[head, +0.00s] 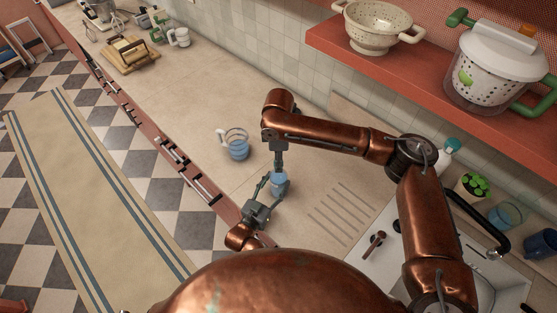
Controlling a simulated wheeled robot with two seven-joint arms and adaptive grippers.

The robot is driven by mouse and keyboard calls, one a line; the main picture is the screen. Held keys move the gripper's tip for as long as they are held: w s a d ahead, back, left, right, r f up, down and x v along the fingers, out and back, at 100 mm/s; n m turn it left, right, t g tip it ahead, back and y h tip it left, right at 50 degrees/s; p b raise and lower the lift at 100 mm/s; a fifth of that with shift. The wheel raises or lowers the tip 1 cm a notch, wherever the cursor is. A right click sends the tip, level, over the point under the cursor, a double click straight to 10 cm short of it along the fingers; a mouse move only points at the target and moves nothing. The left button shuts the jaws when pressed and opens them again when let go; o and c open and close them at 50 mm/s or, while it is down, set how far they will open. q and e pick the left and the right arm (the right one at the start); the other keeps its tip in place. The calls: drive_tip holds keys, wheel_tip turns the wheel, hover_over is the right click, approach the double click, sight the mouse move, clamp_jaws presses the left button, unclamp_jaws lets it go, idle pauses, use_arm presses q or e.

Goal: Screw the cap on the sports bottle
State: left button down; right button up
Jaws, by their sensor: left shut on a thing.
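The sports bottle appears to be the small blue, translucent object (280,186) on the beige counter, near its front edge. My left gripper (268,190) comes in from the lower left and is shut on the side of the bottle. My right arm reaches over from the right, and its gripper (279,168) points straight down just above the bottle's top. The right fingertips are small and dark, so I cannot tell whether they are open or shut. I cannot make out the cap; it may be hidden at the right gripper's tips.
A sink (468,275) and ribbed drainboard lie to the right. A red shelf (420,68) holds a colander (376,27) and a white-lidded container (500,70). The counter beyond the jug is mostly clear.

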use_arm(q)
drive_tip(key=shift+s+a+f, duration=0.1)
drive_tip(key=shift+f, duration=0.3)
use_arm(e)
clamp_jaws()
drive_tip(key=shift+o, duration=2.2)
unclamp_jaws()
drive_tip(key=shift+r, duration=0.1)
wheel_tip(320, 180, up, 12)
drive_tip(key=shift+s, duration=0.1)
